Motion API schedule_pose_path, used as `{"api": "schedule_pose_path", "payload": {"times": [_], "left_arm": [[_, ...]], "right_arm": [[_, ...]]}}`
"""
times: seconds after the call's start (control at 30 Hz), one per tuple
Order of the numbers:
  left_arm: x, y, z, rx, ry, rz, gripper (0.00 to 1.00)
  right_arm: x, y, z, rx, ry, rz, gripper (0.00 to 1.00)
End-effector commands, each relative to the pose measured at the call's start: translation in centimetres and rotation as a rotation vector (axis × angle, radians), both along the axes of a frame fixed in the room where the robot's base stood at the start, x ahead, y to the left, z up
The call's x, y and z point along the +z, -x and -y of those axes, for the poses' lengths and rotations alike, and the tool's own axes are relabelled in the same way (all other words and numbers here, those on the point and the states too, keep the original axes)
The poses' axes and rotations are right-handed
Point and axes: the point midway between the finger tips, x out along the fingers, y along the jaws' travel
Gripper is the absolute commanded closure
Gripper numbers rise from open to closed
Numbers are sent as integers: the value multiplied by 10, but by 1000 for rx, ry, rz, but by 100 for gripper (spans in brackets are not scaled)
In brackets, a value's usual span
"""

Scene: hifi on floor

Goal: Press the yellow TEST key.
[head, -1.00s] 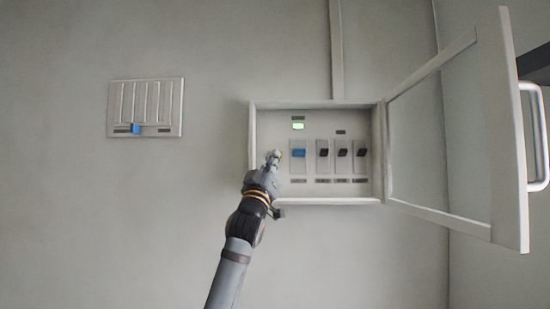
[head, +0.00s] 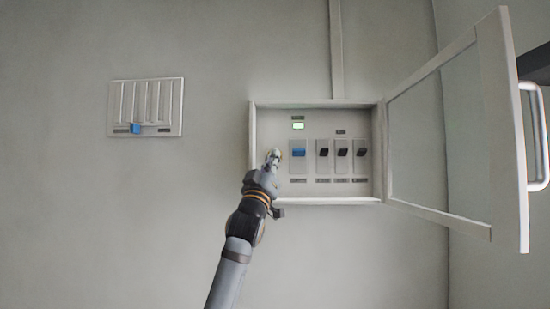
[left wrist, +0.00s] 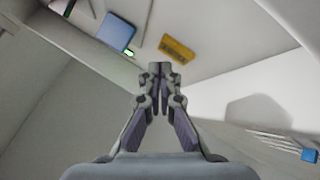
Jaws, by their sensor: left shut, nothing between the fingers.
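The yellow TEST key (left wrist: 177,48) shows in the left wrist view as a small yellow bar with dark marks on the light panel, just beyond my fingertips and slightly right. In the head view my left gripper covers the key. My left gripper (head: 274,157) is at the left side of the open wall box (head: 315,104). In the left wrist view the left gripper (left wrist: 160,68) is shut, with its fingertips together and nothing between them. The tips appear apart from the key there; the depth gap is hard to judge. My right gripper is not in view.
A blue switch (head: 299,153) is right of my gripper, below a lit green lamp (head: 298,126). Several dark switches (head: 343,153) sit farther right. The box door (head: 508,130) stands open to the right. A slotted panel (head: 145,86) is on the wall at left.

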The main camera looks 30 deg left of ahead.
Motion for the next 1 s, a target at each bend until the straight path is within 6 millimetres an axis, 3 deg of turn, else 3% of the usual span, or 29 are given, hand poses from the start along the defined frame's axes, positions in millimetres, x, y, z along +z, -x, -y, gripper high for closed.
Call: {"api": "schedule_pose_path", "payload": {"times": [1.0], "left_arm": [[0,-11,-7,0,0,0,100]], "right_arm": [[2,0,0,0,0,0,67]]}}
